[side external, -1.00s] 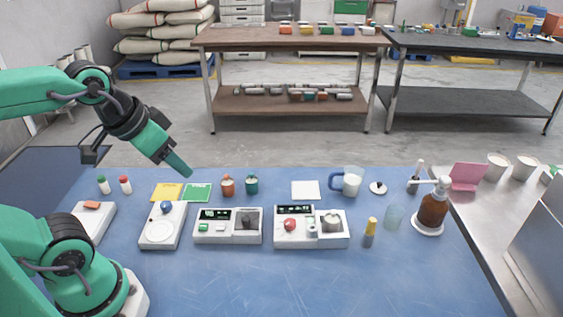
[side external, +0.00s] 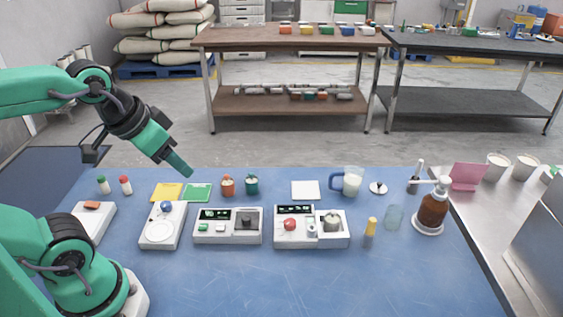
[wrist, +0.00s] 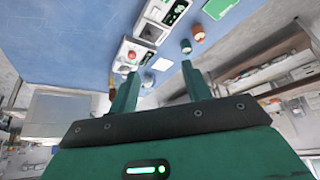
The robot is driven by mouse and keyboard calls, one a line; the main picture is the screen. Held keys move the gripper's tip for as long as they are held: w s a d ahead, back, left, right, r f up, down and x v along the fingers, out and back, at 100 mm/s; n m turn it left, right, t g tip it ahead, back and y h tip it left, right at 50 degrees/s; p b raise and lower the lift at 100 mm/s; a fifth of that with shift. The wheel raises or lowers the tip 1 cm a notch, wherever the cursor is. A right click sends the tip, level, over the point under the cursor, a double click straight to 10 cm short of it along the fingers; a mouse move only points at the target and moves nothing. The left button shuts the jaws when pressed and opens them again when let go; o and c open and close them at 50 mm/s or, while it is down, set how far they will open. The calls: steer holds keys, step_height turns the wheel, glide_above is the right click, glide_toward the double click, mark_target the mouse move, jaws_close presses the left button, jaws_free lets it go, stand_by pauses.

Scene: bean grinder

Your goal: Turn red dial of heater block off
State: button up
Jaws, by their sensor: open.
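The heater block (side external: 311,227) is a white unit with a dark display on the blue table, right of centre. Its red dial (side external: 290,224) sits on its left part, and a metal pot-like piece (side external: 333,222) stands on its right part. In the wrist view the red dial (wrist: 132,55) shows small, beyond my fingers. My gripper (side external: 188,172) is high at the left, above the back of the table and well apart from the heater block. In the wrist view my gripper (wrist: 158,82) has its two green fingers apart with nothing between them.
Left of the heater block stands a white unit with a green button (side external: 228,226), then a scale-like device (side external: 163,226). A yellow-capped bottle (side external: 370,230), a glass (side external: 393,217) and a brown pump bottle (side external: 433,210) stand to its right. The front of the table is clear.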

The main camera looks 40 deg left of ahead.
steer(key=w, duration=0.1)
steer(key=m+g, duration=0.6)
steer(key=m, duration=1)
glide_above(290, 221)
steer(key=shift+f, duration=6.55)
steer(key=shift+f, duration=0.15)
steer(key=shift+f, duration=3.7)
steer(key=c, duration=1)
